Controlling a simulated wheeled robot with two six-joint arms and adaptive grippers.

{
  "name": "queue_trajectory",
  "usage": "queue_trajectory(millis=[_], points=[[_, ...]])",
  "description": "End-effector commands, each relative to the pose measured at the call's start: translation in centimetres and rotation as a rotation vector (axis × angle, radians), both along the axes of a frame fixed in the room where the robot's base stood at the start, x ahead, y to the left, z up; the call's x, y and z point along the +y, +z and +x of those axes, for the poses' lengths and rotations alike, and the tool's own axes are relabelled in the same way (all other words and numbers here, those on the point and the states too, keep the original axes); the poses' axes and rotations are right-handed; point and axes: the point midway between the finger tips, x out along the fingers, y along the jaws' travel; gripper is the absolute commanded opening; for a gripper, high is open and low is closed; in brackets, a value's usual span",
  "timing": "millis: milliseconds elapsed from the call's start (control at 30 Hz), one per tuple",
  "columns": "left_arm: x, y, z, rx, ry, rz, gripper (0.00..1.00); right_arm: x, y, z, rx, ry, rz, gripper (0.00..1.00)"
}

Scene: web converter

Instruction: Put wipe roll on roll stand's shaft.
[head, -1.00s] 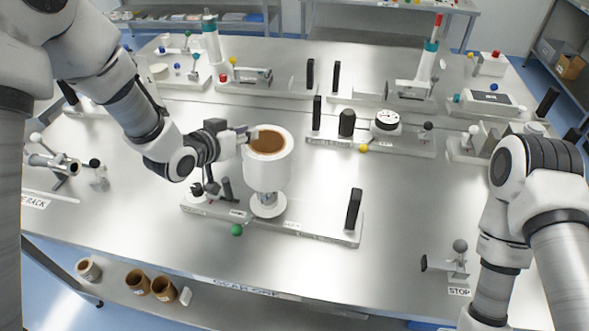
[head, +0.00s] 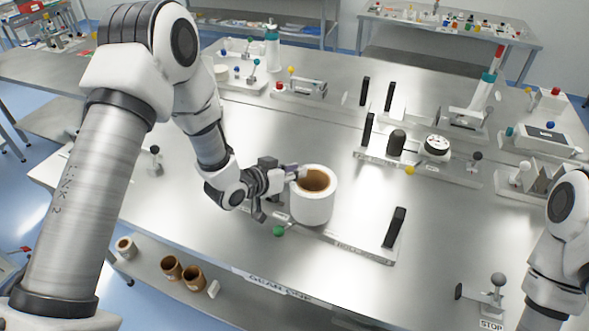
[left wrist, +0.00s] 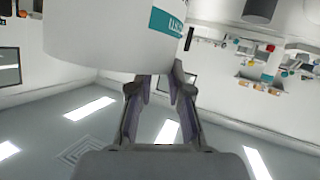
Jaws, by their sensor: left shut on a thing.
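The wipe roll (head: 312,208) is a white cylinder with an open brown core, upright in the head view. It stands over the left part of the roll stand (head: 376,254), a flat plate with a black upright at its right end. The stand's shaft and round flange are hidden by the roll. I cannot tell whether the roll rests on the flange. My left gripper (head: 297,173) is shut on the roll's upper left wall. In the left wrist view the fingers (left wrist: 159,82) meet the roll (left wrist: 105,38), which shows a teal label. My right gripper is out of view.
A green ball knob (head: 278,231) is at the stand's front left. A dial fixture (head: 437,146) and a black cylinder (head: 396,143) stand behind right. A STOP fixture (head: 495,291) is at the front right.

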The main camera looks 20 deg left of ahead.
Motion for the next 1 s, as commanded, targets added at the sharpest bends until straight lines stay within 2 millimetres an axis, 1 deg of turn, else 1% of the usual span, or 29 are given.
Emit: queue_trajectory(millis=[133,167,200,233,467,567,600,667,767,933,1000], points=[[0.0,-0.5,0.0,0.000,0.000,0.000,0.00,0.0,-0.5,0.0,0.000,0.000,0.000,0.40],[0.0,-0.5,0.0,0.000,0.000,0.000,0.22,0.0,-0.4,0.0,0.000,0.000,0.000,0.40],[0.0,-0.3,0.0,0.000,0.000,0.000,0.36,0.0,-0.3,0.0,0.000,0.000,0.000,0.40],[0.0,-0.3,0.0,0.000,0.000,0.000,0.43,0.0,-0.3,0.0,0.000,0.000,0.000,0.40],[0.0,-0.3,0.0,0.000,0.000,0.000,0.43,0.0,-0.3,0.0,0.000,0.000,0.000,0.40],[0.0,0.1,0.0,0.000,0.000,0.000,0.43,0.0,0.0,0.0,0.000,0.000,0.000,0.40],[0.1,0.2,-0.1,0.000,0.001,0.000,0.43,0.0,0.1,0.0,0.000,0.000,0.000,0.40],[0.5,0.2,-0.7,0.000,0.004,-0.001,0.43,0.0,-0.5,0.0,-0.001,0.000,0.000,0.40],[1.3,0.9,-2.4,0.000,0.005,-0.004,0.43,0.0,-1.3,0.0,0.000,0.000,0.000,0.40],[3.2,2.9,-6.3,-0.002,0.008,-0.008,0.43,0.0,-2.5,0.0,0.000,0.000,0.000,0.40],[3.6,3.6,-7.8,-0.001,0.004,-0.010,0.43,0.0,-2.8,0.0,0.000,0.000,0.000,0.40]])
